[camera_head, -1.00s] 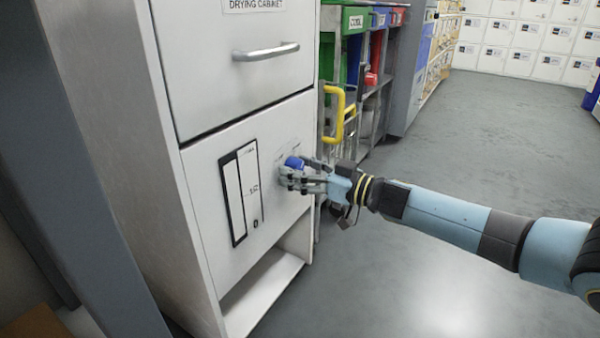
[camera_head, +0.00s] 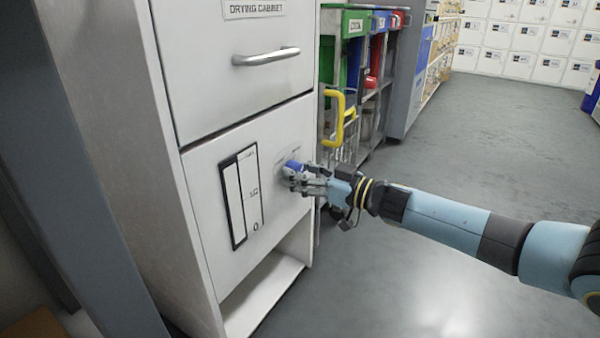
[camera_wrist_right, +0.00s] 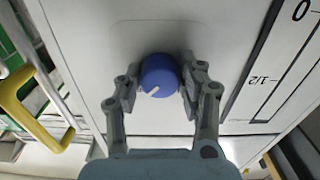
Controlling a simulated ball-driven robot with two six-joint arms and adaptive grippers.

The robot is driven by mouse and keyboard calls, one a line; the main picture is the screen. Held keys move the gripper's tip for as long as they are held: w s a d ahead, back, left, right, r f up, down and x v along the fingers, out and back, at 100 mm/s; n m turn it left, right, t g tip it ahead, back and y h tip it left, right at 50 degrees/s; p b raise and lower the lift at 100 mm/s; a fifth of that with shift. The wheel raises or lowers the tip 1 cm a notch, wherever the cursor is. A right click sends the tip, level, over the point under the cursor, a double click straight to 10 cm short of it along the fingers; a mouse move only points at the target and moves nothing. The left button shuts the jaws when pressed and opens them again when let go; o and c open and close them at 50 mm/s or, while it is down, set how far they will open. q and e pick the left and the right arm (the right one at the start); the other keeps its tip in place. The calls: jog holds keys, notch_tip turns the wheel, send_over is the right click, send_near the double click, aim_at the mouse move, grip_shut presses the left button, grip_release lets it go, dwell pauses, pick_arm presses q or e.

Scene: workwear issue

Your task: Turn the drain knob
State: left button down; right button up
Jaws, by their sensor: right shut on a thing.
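The drain knob is a round blue knob (camera_head: 292,165) with a white pointer line, on the lower front panel of the white drying cabinet (camera_head: 215,285). It also shows in the right wrist view (camera_wrist_right: 159,76), where its pointer line slants toward the lower left. My right gripper (camera_head: 296,177) is shut on the knob. In the wrist view its two fingers (camera_wrist_right: 159,88) sit on the left and right sides of the knob. A level gauge (camera_head: 241,195) marked 0 and 1/2 is left of the knob. My left gripper is not in view.
A drawer handle (camera_head: 266,56) juts out above the panel. A yellow handle (camera_head: 335,117) on a cart stands just right of the cabinet, near my right gripper. Colored bins (camera_head: 353,50) stand behind it. The grey floor (camera_head: 480,140) to the right is open.

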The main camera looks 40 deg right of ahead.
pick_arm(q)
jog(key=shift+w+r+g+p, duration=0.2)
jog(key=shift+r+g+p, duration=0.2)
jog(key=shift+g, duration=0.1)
pick_arm(e)
jog(key=n, duration=1.7)
jog(key=shift+d, duration=0.1)
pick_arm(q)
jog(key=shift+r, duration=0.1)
pick_arm(e)
jog(key=o, duration=1.2)
jog(key=shift+c, duration=0.2)
jog(key=v, duration=1.2)
